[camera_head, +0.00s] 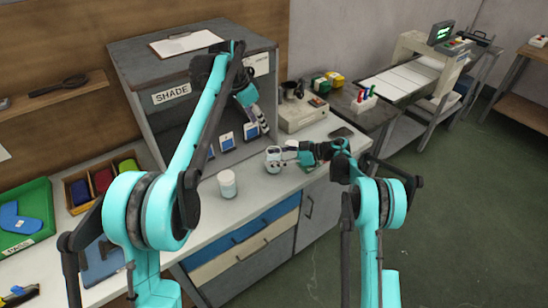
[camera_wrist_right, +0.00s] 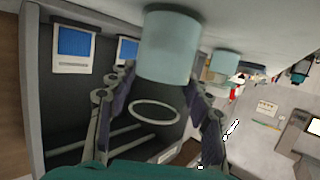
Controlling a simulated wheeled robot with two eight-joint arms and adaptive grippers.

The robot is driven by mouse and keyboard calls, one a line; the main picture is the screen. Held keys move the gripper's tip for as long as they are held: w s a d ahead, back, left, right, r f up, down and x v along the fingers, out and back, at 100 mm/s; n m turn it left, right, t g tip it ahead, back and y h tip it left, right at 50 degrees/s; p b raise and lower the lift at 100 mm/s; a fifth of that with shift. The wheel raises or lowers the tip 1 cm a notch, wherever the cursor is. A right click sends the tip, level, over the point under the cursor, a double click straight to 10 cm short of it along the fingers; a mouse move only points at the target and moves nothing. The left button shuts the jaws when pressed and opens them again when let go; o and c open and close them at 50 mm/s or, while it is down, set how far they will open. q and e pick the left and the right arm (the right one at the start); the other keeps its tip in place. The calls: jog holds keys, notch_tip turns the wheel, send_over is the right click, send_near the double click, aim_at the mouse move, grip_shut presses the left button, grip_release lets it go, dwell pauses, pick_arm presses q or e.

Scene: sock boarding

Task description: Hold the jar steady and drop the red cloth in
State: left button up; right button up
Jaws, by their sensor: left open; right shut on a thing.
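A pale jar (camera_head: 273,160) stands on the counter in front of the shade box. My right gripper (camera_head: 281,157) is shut on it from the right; the right wrist view shows the pale jar (camera_wrist_right: 168,48) between the fingertips (camera_wrist_right: 165,75). My left gripper (camera_head: 262,120) is open, above and behind the jar by the shade box. A red cloth-like piece (camera_head: 103,178) lies in a divided tray at the left. The jar's inside is hidden.
A second pale jar (camera_head: 227,184) stands left of the held one. The grey shade box (camera_head: 150,75) rises behind, with framed blue cards (camera_head: 227,142) inside. A beige device (camera_head: 302,115) and a dark flat object (camera_head: 341,132) are at the right. A green bin (camera_head: 48,196) is far left.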

jog(key=o, duration=1.3)
jog(key=shift+o, duration=0.2)
